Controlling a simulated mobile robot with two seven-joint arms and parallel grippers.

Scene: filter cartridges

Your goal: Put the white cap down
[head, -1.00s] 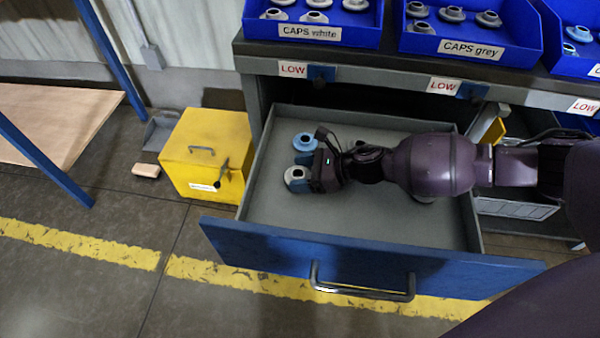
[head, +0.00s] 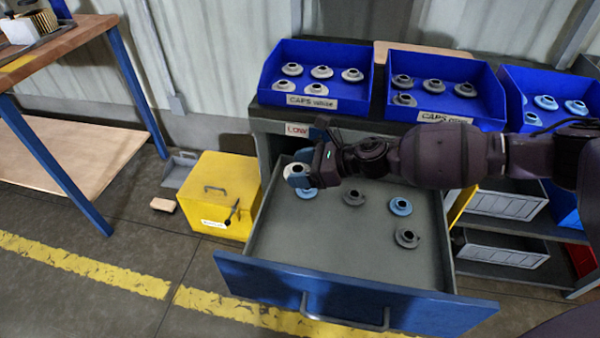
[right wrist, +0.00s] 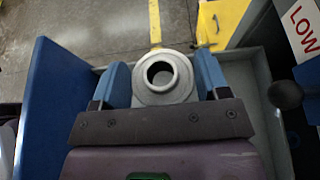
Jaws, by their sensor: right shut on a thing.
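My right gripper (head: 300,178) is shut on the white cap (head: 293,170) and holds it above the left back part of the open drawer (head: 345,262). In the right wrist view the pale, ring-shaped cap (right wrist: 160,92) sits between the two blue fingers of my right gripper (right wrist: 161,76), its round opening facing the camera. A blue cap (head: 307,194) lies in the drawer just below the gripper, partly hidden by it. My left gripper is not in view.
Also in the drawer are a grey cap (head: 353,198), a blue cap (head: 400,207) and another grey cap (head: 407,239). The drawer's front left floor is clear. Blue bins stand on the bench, including the white-caps bin (head: 268,82). A yellow box (head: 208,188) stands left of the drawer.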

